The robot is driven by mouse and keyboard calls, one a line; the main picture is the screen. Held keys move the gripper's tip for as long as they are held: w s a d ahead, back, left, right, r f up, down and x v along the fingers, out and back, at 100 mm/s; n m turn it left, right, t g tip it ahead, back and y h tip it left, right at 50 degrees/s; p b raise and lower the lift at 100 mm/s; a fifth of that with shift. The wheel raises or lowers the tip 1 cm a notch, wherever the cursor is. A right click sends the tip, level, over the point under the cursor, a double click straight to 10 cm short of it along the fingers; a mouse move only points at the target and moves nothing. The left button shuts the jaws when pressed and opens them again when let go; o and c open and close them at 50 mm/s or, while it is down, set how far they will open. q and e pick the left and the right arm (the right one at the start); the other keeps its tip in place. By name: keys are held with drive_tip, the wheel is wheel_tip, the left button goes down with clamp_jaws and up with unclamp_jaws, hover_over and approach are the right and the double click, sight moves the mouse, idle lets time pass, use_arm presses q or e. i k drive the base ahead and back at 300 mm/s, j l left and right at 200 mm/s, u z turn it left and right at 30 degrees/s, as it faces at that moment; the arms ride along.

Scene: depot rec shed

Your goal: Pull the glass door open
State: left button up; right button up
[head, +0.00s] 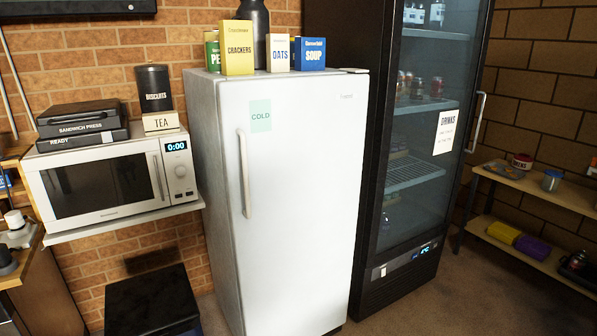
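The glass door (419,130) belongs to a tall black drinks cooler (367,200) right of the white fridge. It looks shut. Its pale vertical bar handle (478,122) is on the door's right edge. A white "DRINKS" notice (445,132) is on the glass, and shelves with several cans and bottles show behind it. A lit display (423,249) is on the panel below the door. Neither of my grippers is in view.
A white fridge (290,200) with boxes on top stands against the cooler's left side. A low wooden shelf unit (545,187) with small items stands to the right, near the handle side. Bare floor (440,310) lies in front of the cooler. A microwave (100,185) is far left.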

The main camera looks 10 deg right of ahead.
sight(371, 256)
drive_tip(key=i+l+z, duration=0.15)
drive_tip(key=i+z, duration=0.15)
drive_tip(key=z, duration=0.15)
drive_tip(key=i+z, duration=0.25)
drive_tip(key=z, duration=0.15)
drive_tip(key=i+z, duration=0.45)
drive_tip(key=i+j+z, duration=0.1)
drive_tip(key=z, duration=0.3)
drive_tip(key=i+l, duration=0.15)
drive_tip(key=i, duration=0.3)
drive_tip(key=i+l, duration=0.2)
drive_tip(key=i, duration=0.2)
drive_tip(key=i+l, duration=0.15)
drive_tip(key=i, duration=0.3)
